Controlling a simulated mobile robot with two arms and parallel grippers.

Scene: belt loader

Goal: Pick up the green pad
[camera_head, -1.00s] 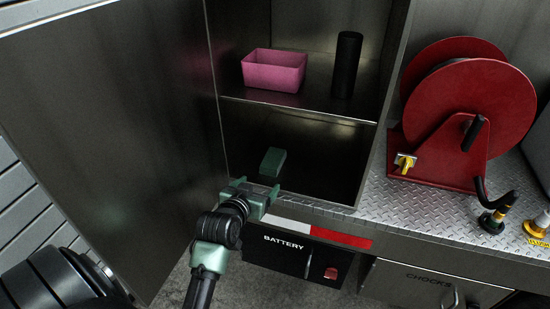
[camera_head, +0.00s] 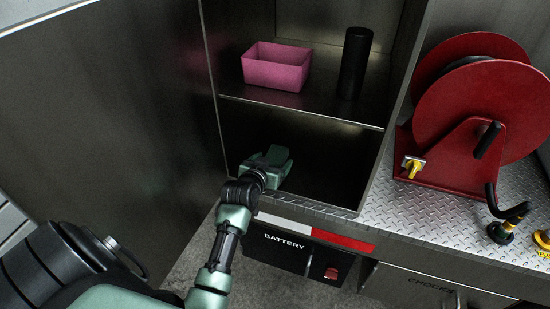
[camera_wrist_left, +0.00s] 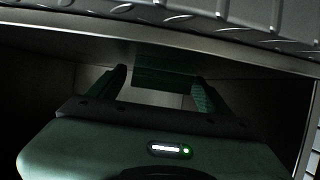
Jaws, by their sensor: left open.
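The green pad (camera_head: 279,153) lies on the lower shelf of the open cabinet, partly hidden behind my left gripper in the head view. In the left wrist view the pad (camera_wrist_left: 166,70) shows as a dark green block ahead, in line with the gap between the fingers. My left gripper (camera_head: 270,158) is open and reaches into the lower compartment; its two fingers (camera_wrist_left: 160,84) stand apart on either side of the gap. I cannot tell whether they touch the pad. My right gripper is not in view.
On the upper shelf (camera_head: 305,108) stand a pink bin (camera_head: 276,68) and a black cylinder (camera_head: 355,64). The shelf and cabinet walls bound the reach. A red reel (camera_head: 480,110) stands at right. The lower compartment's right side is clear.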

